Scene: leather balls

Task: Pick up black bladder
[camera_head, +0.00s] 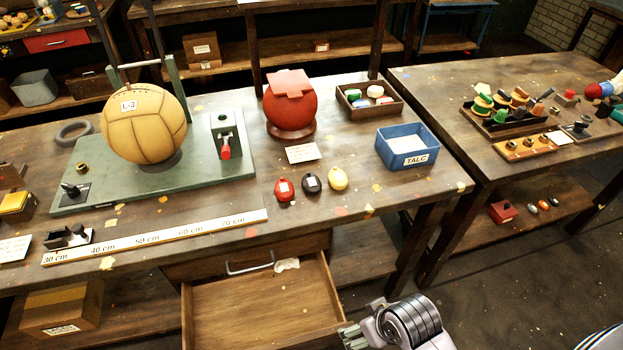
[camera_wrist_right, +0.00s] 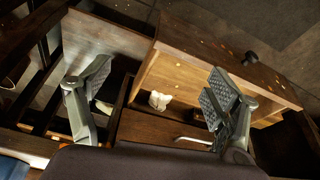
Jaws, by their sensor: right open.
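The black bladder (camera_head: 311,183) is a small dark round thing with a pale label. It lies on the workbench (camera_head: 230,255) near its front edge, between a red bladder (camera_head: 285,190) and a yellow bladder (camera_head: 338,179). My right gripper (camera_head: 352,338) is low at the bottom of the head view, in front of the bench and beside the open drawer, well apart from the bladders. The black bladder does not show in that view. My left gripper is not in view.
An open drawer (camera_head: 262,310) juts out below the bench; it also shows in the wrist view (camera_wrist_right: 225,62). A blue talc box (camera_head: 407,146), a red ball (camera_head: 290,106) on a stand and a ruler (camera_head: 160,237) surround the bladders. A tan ball (camera_head: 143,125) stands left.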

